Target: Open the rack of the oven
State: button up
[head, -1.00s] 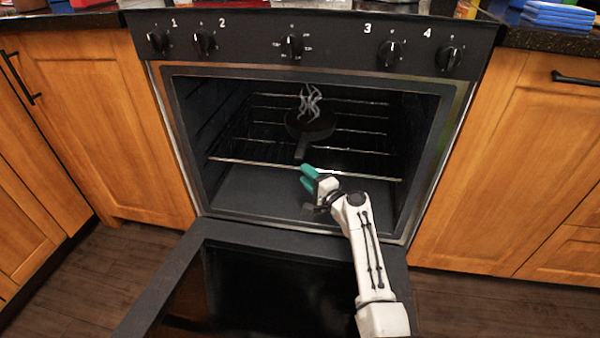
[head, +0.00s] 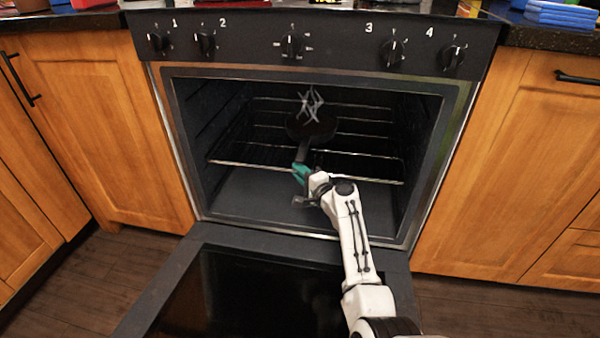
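The oven (head: 180,150) stands with its door (head: 175,275) folded down toward me. A wire rack (head: 235,163) sits inside the cavity, its front bar running across near the opening. A dark pan (head: 312,128) rests on the rack, its handle pointing toward me, with pale wavy strands above it. My gripper (head: 299,174), with teal fingertips, reaches in over the open door from the lower right. The fingertips are at the rack's front bar, just below the pan handle. Whether they are closed around the bar or only beside it cannot be told.
Knobs line the black panel (head: 330,45) above the opening. Wooden cabinets stand close on the left (head: 110,120) and right (head: 520,150). Blue items (head: 560,14) lie on the counter at the upper right. Dark floor (head: 480,305) is visible beside the lowered door.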

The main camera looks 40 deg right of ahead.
grip_shut()
jog(key=shift+s+a, duration=0.1)
